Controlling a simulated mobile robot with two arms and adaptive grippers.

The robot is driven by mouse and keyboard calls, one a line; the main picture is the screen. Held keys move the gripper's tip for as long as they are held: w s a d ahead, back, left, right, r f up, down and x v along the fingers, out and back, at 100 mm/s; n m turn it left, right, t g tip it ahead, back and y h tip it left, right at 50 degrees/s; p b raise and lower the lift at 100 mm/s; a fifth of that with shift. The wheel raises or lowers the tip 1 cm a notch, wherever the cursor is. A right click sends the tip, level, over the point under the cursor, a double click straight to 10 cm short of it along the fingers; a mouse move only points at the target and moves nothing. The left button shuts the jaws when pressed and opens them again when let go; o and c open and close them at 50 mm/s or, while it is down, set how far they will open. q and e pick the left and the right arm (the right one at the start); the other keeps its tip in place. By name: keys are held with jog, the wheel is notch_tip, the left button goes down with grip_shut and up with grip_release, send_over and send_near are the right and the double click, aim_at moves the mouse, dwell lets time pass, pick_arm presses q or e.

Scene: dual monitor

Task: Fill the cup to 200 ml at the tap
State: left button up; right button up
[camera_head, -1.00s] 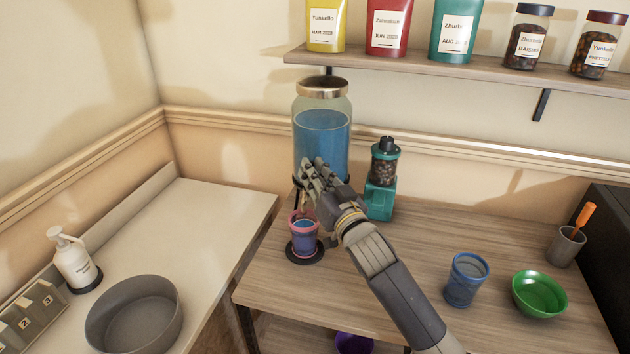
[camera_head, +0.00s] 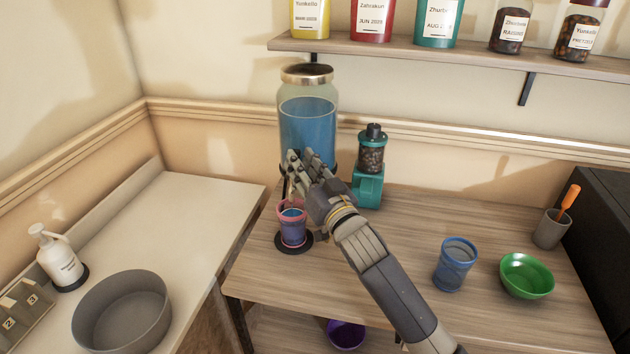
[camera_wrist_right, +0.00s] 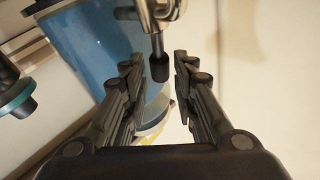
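A glass dispenser (camera_head: 308,133) of blue liquid with a metal lid stands at the back left of the wooden table. Below its front is a cup (camera_head: 292,230) with a pink rim, upright on a dark round base (camera_head: 283,248). The cup's inside looks blue; I cannot read its level. My right gripper (camera_head: 305,163) is in front of the dispenser, above the cup, and covers the tap in the head view. In the right wrist view the metal tap (camera_wrist_right: 158,20) ends in a black tip (camera_wrist_right: 159,68) between the open fingers, with gaps beside it. My left gripper is not in view.
A teal grinder-like device (camera_head: 370,168) stands close right of the gripper. A blue cup (camera_head: 455,265), a green bowl (camera_head: 527,275) and a grey pot (camera_head: 551,230) are farther right. A grey basin (camera_head: 122,312) is on the left counter. The table's middle is clear.

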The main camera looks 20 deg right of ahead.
jog(key=v, duration=1.1)
